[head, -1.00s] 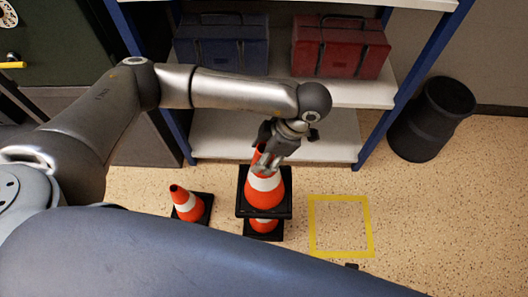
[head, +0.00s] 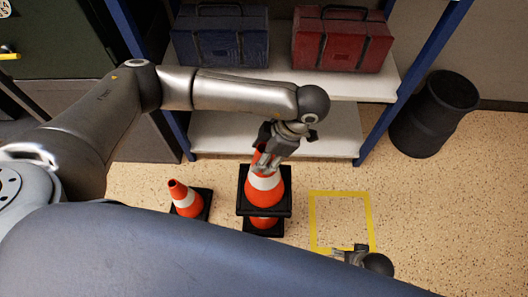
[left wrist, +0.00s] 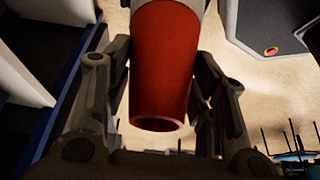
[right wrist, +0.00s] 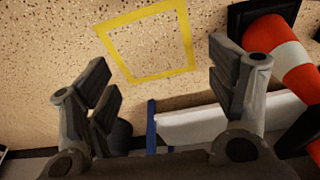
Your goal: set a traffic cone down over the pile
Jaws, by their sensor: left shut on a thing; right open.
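My left gripper (head: 270,150) is shut on the upper part of an orange and white traffic cone (head: 265,190) with a black square base. In the left wrist view the cone's orange top (left wrist: 165,65) sits between the fingers. The held cone is upright, directly above the pile (head: 264,223). Only the pile's lower orange part and black base show; a narrow gap separates the two bases. Whether the cones touch inside is hidden. My right gripper (head: 348,252) is open and empty at the near edge of the yellow floor square; its spread fingers show in the right wrist view (right wrist: 160,80).
Another cone (head: 186,200) stands on the floor left of the pile. The yellow taped square (head: 370,220) to the right is empty. Behind are a shelf (head: 225,135) with a blue case (head: 220,38) and a red case (head: 342,42), and a black bin (head: 434,114).

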